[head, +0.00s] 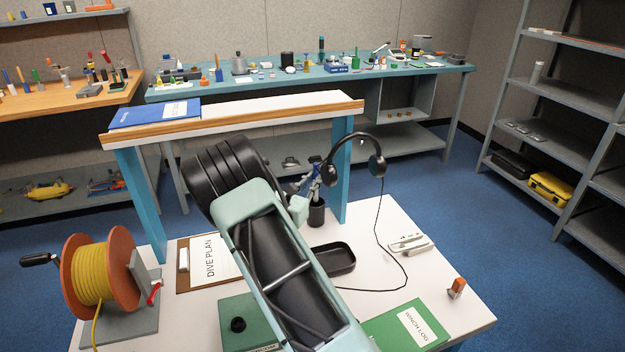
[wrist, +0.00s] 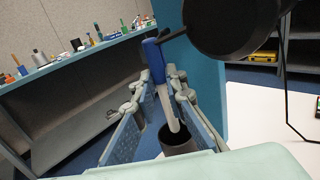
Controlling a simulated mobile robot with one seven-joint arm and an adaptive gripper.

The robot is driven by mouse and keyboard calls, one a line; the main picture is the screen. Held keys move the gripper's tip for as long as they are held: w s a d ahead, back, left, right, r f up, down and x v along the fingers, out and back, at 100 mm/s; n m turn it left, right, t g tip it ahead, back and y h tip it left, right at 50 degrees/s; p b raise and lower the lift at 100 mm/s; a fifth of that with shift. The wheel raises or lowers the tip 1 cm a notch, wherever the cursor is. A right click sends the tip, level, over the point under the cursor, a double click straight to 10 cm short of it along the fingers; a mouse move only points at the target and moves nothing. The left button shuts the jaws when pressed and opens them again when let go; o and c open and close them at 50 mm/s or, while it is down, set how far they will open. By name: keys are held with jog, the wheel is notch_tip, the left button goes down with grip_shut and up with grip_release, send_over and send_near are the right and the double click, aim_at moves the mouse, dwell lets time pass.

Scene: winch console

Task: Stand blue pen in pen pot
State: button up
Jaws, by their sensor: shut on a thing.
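The blue pen (wrist: 153,61) has a blue upper part and a whitish lower part. My gripper (wrist: 162,85) is shut on it and holds it nearly upright, slightly tilted. The black pen pot (wrist: 182,145) stands below the gripper, and the pen's lower end overlaps its mouth in the wrist view. I cannot tell how deep the end sits. In the head view the pen pot (head: 317,214) stands on the white table behind my arm, with my gripper (head: 311,182) just above it. My arm and gripper partly hide the pen there.
A black headset (head: 379,165) hangs close to the right of my gripper, its cable running over the table. A black tray (head: 334,258) lies in front of the pot. A clipboard (head: 205,262) and a cable reel (head: 95,268) are at left. A raised shelf (head: 235,112) stands behind.

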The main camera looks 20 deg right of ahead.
jog(key=shift+f+b, duration=1.8)
jog(key=shift+f, duration=0.7)
jog(key=o, duration=0.9)
jog(key=shift+c, duration=0.2)
jog(key=v, duration=1.2)
